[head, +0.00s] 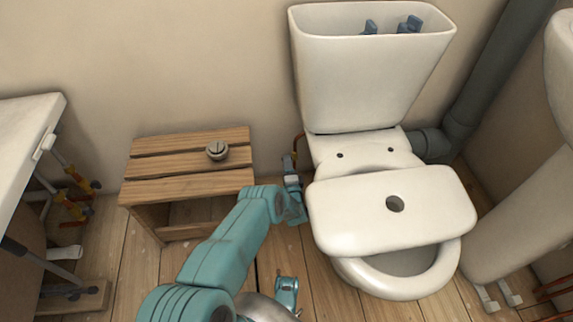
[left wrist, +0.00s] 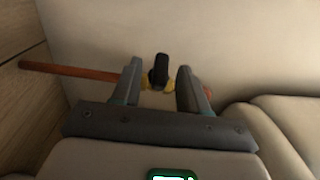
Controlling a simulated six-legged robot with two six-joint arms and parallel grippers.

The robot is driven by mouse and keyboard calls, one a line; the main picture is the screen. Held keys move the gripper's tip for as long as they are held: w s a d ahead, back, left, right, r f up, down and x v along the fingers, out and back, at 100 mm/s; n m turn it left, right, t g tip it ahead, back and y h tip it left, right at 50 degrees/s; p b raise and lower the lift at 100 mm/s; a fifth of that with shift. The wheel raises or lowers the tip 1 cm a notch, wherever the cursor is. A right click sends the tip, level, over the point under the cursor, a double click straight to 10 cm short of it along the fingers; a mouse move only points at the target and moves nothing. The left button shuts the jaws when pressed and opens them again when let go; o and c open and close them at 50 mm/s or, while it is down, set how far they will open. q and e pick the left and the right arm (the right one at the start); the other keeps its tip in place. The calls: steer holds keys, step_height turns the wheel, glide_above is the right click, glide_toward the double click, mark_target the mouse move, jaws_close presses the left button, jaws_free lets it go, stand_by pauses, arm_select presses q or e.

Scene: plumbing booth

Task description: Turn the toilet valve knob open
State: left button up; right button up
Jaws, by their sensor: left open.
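The toilet valve shows in the left wrist view as a black knob (left wrist: 158,70) on a yellow brass body, joined to a copper pipe (left wrist: 75,75) that runs to the left. My left gripper (left wrist: 157,88) is open, with one grey finger on each side of the knob. I see gaps between the knob and both fingers. In the head view my left gripper (head: 290,161) is beside the left side of the toilet (head: 375,75), close to the wall. There it hides the knob.
A wooden stool (head: 185,184) with a small round metal part (head: 217,150) on top stands left of my arm. The cistern lid (head: 345,200) lies across the toilet bowl. A grey drain pipe (head: 475,105) runs behind on the right.

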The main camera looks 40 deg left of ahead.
arm_select(q)
jaws_close()
steer(key=shift+r, duration=0.1)
arm_select(e)
steer(key=shift+s+d, duration=0.1)
steer(key=shift+d, duration=0.05)
steer(key=shift+r, duration=0.1)
